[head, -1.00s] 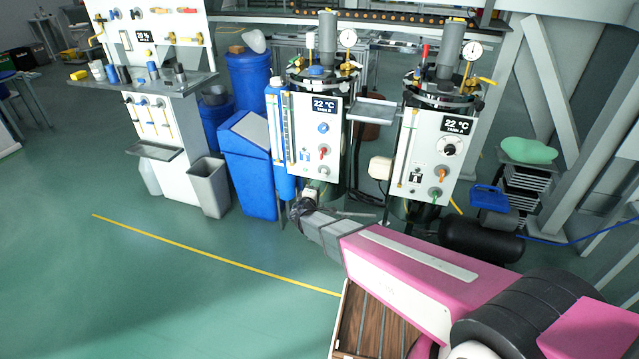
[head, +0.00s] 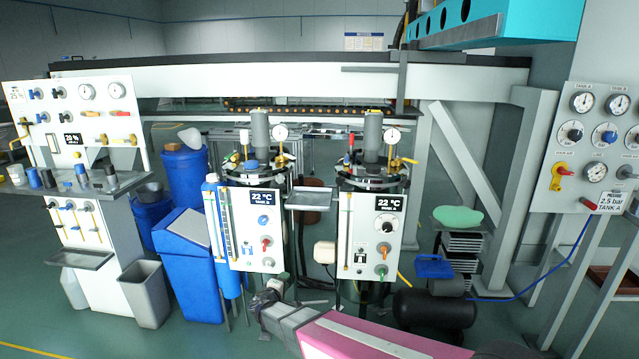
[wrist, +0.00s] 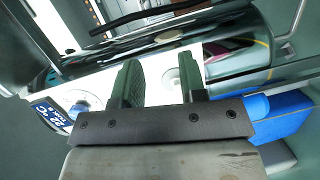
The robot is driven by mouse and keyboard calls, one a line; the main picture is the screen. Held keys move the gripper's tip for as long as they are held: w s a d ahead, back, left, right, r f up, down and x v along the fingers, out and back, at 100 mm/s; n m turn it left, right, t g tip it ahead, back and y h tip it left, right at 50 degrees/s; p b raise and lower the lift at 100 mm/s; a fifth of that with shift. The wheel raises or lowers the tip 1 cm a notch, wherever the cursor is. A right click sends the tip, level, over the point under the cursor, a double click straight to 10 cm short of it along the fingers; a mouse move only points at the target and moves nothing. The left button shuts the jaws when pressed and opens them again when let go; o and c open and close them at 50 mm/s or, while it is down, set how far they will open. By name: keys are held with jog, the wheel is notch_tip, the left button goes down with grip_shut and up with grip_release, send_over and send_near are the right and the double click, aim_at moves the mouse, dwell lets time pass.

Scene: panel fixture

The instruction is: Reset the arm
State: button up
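My gripper (wrist: 159,68) shows in the wrist view with its two green fingers apart and a gap between them. I see nothing clamped in it. A white panel with a 22 °C display (wrist: 50,115) lies beyond the fingers, tilted in that view. In the head view my arm reaches in from the bottom right, and its dark end (head: 266,299) is just below the left tank panel (head: 246,232). The fingers are too small to make out there. The right tank panel (head: 371,236) stands to the right of that arm end.
A blue bin (head: 187,270) and grey bin (head: 146,295) stand left of the tanks. A black cylinder (head: 434,312) lies on the floor at right, near a blue hose. A gauge panel (head: 590,150) stands far right. Green floor is open at lower left.

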jog(key=s+d+r+m+g+h, duration=0.15)
jog(key=d+m+g, duration=0.3)
jog(key=d, duration=0.85)
jog(key=s+d+r+m+g+h, duration=0.15)
jog(key=s+d+m+g, duration=0.35)
jog(key=d, duration=0.8)
jog(key=s+d+r+m+g+y, duration=0.4)
jog(key=s+d+g+y, duration=0.2)
jog(key=s+d+y, duration=0.2)
jog(key=shift+s+d, duration=0.75)
jog(key=shift+d, duration=0.1)
